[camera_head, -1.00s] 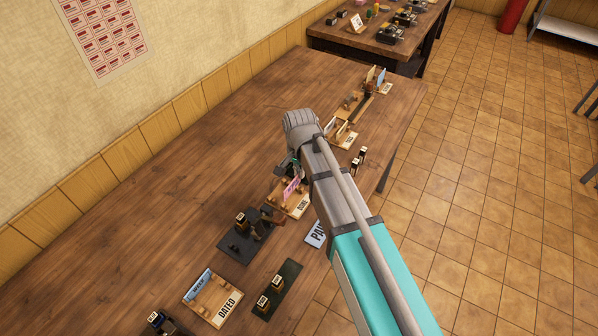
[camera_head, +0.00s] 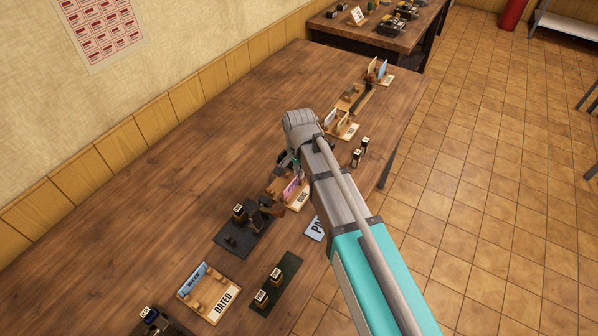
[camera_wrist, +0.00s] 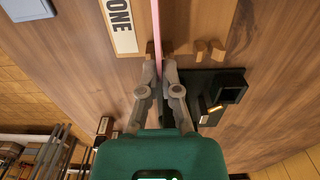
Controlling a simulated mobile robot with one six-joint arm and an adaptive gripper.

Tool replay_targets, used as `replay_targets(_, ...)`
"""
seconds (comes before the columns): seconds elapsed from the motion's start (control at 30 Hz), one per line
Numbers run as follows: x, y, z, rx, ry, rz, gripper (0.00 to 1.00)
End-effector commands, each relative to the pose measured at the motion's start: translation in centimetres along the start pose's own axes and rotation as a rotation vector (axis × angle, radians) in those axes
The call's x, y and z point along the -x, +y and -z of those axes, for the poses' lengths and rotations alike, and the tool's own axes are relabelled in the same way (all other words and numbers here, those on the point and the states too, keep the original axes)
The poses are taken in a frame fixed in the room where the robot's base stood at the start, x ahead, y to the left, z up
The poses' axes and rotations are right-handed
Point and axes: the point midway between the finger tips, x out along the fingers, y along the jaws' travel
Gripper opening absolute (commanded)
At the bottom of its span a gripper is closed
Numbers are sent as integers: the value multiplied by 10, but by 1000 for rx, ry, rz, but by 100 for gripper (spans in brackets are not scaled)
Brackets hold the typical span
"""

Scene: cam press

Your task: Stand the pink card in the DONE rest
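The pink card (camera_head: 293,188) stands on edge at the wooden DONE rest (camera_head: 301,201), partly hidden by my arm. In the wrist view the card (camera_wrist: 157,25) is a thin pink strip seen edge-on, running between two wooden pegs of the rest, beside the white DONE label (camera_wrist: 122,25). My gripper (camera_wrist: 158,68) has its fingers close together on both sides of the card's near end and appears shut on it. In the head view my gripper (camera_head: 291,162) is mostly hidden behind my wrist.
A black stamping press (camera_head: 243,232) stands just left of the DONE rest. A DATED rest (camera_head: 217,300) with a blue card and a dark stamp tray (camera_head: 272,284) are nearer. Another card rest (camera_head: 342,127) and small stamps (camera_head: 360,151) lie beyond. The table's wall side is clear.

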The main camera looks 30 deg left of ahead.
Motion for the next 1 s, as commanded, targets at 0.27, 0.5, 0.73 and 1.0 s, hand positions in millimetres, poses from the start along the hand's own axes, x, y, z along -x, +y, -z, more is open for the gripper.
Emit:
replay_targets(0.27, 0, 0, 0, 0, 0, 0, 0)
replay_targets(0.5, -1, -1, -1, 1, 0, 0, 0)
replay_targets(0.73, -2, -1, -1, 1, 0, 0, 0)
replay_targets(1.0, -4, -1, -1, 1, 0, 0, 8)
